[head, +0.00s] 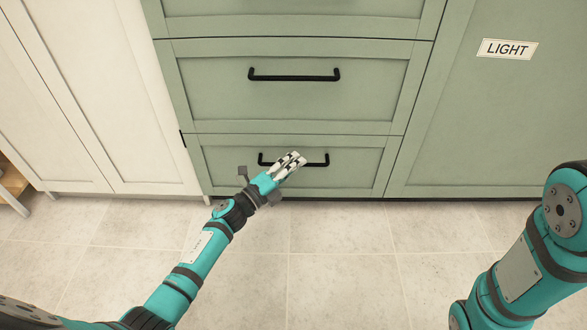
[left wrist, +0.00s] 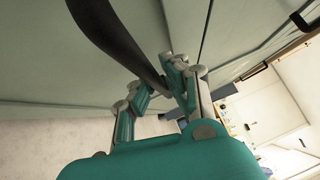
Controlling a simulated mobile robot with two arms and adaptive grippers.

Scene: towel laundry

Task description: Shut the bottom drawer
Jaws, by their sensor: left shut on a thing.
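The bottom drawer (head: 355,176) is a green front low in the green cabinet, with a black bar handle (head: 320,163). Its face looks about level with the drawer above, so I cannot tell whether a small gap is left. My left gripper (head: 294,160) is at the middle of this handle. In the left wrist view the fingers (left wrist: 172,85) close around the dark handle bar (left wrist: 120,38), so it is shut on the handle. My right arm (head: 520,270) shows at the lower right, but its gripper is out of view.
Another green drawer (head: 300,95) with a black handle (head: 294,77) is directly above. A green panel with a "LIGHT" label (head: 507,48) stands at the right. White cabinet doors (head: 100,90) are at the left. The tiled floor (head: 330,265) in front is clear.

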